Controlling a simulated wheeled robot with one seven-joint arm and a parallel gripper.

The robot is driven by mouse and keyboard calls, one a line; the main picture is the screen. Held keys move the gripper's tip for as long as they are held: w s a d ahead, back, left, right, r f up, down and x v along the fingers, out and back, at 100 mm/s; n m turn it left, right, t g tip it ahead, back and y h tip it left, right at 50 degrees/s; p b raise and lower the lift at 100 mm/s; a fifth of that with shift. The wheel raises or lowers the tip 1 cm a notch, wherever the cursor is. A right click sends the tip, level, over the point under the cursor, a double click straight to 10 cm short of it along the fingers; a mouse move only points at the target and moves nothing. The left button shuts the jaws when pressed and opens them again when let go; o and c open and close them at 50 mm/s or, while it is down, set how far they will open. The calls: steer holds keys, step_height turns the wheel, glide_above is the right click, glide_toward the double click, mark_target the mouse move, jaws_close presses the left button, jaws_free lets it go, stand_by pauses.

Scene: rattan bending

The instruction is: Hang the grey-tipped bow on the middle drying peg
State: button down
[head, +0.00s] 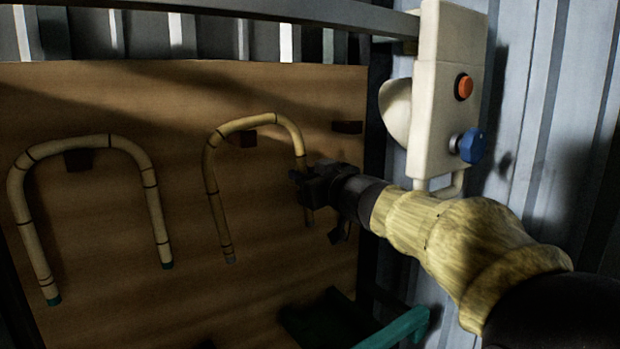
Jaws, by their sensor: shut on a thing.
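The grey-tipped bow (217,200) is a pale cane arch with dark bands, in front of the brown board. Its arch passes just above the dark middle peg (243,139), which shows inside the curve. I cannot tell whether the cane rests on the peg or stands off in front of it. My gripper (307,184) is shut on the bow's right leg. The jaws hide part of that leg, and its grey tip shows below them. The left leg hangs free, tilted slightly.
A green-tipped bow (155,205) hangs over the left peg (78,161). The right peg (347,127) is bare. A pale control box (447,95) with an orange button and blue knob stands close above my arm. A green structure (330,320) lies below. The board (180,310) is clear low down.

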steer(key=w+a, duration=0.1)
steer(key=w+a+f, duration=0.1)
steer(key=w, duration=0.1)
steer(key=shift+w+a, duration=0.25)
stand_by(0.4)
steer(key=shift+f, duration=0.15)
steer(key=c, duration=1.3)
jaws_free()
steer(key=shift+o, duration=0.2)
steer(key=b+v, duration=0.4)
steer(key=v, duration=1.3)
steer(key=shift+d, duration=0.2)
